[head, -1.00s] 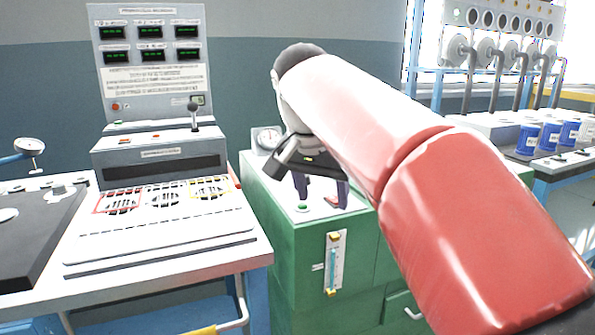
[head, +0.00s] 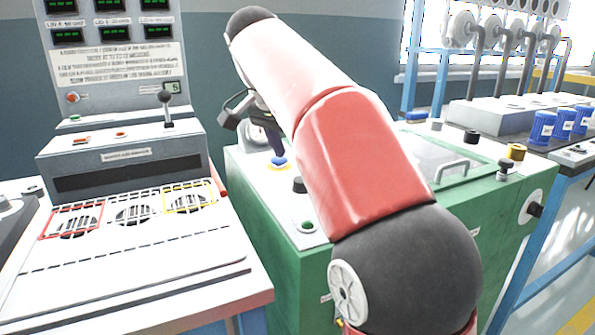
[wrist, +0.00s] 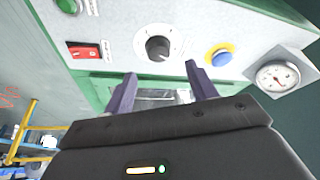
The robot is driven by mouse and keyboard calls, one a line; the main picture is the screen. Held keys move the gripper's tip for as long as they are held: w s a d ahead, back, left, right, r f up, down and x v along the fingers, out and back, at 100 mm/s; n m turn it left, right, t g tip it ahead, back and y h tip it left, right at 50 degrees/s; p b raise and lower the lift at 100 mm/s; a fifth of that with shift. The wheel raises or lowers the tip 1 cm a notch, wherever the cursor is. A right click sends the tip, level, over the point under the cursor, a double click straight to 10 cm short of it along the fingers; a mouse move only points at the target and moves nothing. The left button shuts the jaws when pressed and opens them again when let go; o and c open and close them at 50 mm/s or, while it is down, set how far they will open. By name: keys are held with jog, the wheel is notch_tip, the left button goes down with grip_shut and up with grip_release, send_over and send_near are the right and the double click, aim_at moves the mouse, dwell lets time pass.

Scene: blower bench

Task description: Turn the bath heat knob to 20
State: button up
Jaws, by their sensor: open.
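A dark round knob (wrist: 158,48) with a white marked dial around it sits on a pale panel in the wrist view. It also appears as a small black knob (head: 299,185) on the green cabinet's top in the head view. Its label and setting are too small to read, so I cannot confirm it is the bath heat knob. My gripper (wrist: 160,69) is open, with its purple fingers apart and nothing between them. The knob appears beyond the fingertips, between them in the picture, with no visible contact. In the head view my arm hides part of the gripper.
A blue button with a yellow ring (wrist: 219,55) and a round gauge (wrist: 277,76) are right of the knob. A red rocker switch (wrist: 83,50) and green button (wrist: 68,6) are left. The green cabinet (head: 278,262) also carries a side dial knob (head: 535,210) and a lid handle (head: 453,165).

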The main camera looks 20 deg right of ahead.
aim_at(301, 180)
jog(key=b+x, duration=0.1)
jog(key=x, duration=0.5)
jog(key=shift+f, duration=0.25)
jog(key=shift+d, duration=0.1)
jog(key=c, duration=1)
